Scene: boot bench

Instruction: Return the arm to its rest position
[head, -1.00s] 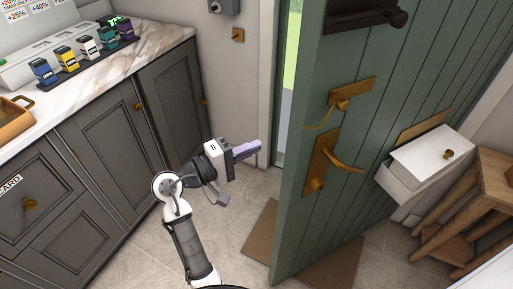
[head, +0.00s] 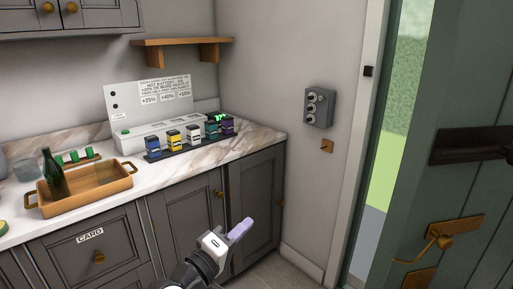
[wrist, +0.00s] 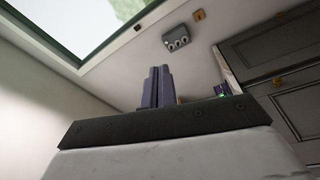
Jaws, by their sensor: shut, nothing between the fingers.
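My gripper (head: 243,227) shows at the bottom middle of the head view, in front of the grey base cabinets. Its purple fingers are together with nothing between them, and they point up and to the right. In the wrist view the two fingers (wrist: 155,86) stand side by side and closed. Most of my arm is below the edge of the head view.
The green door (head: 475,190) stands open at the right. The marble counter (head: 258,138) holds a wooden tray (head: 100,196) with a green bottle (head: 54,173), and several coloured packs beside a white charger unit (head: 135,141). A grey switch box (head: 320,107) is on the wall.

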